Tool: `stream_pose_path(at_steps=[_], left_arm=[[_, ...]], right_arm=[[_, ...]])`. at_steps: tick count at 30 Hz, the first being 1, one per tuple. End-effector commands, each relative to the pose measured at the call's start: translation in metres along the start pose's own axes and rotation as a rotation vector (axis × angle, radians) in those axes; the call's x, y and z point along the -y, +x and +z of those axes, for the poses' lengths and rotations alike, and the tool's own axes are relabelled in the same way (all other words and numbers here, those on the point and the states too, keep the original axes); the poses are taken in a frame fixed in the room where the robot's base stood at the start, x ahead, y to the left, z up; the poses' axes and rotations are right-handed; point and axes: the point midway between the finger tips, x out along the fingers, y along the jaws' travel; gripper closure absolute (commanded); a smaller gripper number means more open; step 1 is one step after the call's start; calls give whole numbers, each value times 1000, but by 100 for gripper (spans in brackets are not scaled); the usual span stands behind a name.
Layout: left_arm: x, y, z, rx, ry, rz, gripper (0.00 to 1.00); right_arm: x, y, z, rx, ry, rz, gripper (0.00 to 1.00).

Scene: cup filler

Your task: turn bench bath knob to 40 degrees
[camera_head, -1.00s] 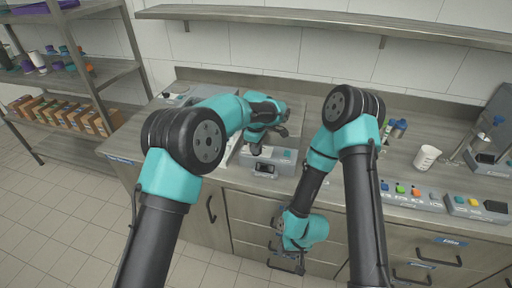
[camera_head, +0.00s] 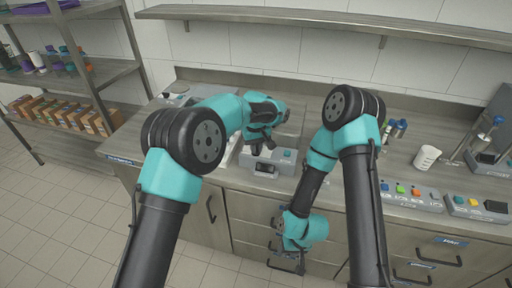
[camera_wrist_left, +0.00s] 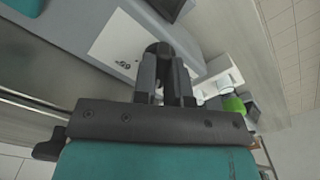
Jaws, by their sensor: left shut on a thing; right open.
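The bench bath (camera_head: 282,170) is a grey box at the bench's front edge, with a dark display and a teal patch on its front. Its black knob (camera_wrist_left: 158,48) shows in the left wrist view, on a white panel with a small printed number. My left gripper (camera_head: 263,147) is above the bath. In the left wrist view its two dark fingers (camera_wrist_left: 163,65) are shut on the knob, one on each side. In the head view the fingers hide the knob, and its angle is hard to read. My right gripper (camera_head: 287,266) hangs open and empty in front of the drawers.
A white cup (camera_head: 427,157) stands on the bench at right, behind a panel with coloured buttons (camera_head: 410,194). A shelving unit (camera_head: 85,85) stands at left. In the left wrist view a green item (camera_wrist_left: 233,104) lies beyond the fingers.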

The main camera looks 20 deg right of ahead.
Motion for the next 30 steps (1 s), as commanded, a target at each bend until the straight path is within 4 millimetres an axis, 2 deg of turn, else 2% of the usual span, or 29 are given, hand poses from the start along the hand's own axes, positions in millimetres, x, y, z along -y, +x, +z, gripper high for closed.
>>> stream_pose_path(at_steps=[7,19,20,21,27,30], left_arm=[[0,-1,0,-1,66,1,100],[0,-1,0,-1,73,1,100],[0,-1,0,-1,73,1,85],[0,-1,0,-1,73,1,82],[0,0,0,-1,73,0,62],[0,0,0,0,73,0,62]], right_arm=[[0,0,0,0,0,0,57],[0,0,0,0,0,0,57],[0,0,0,0,0,0,57],[0,0,0,0,0,0,57],[0,0,0,0,0,0,57],[0,0,0,0,0,0,57]])
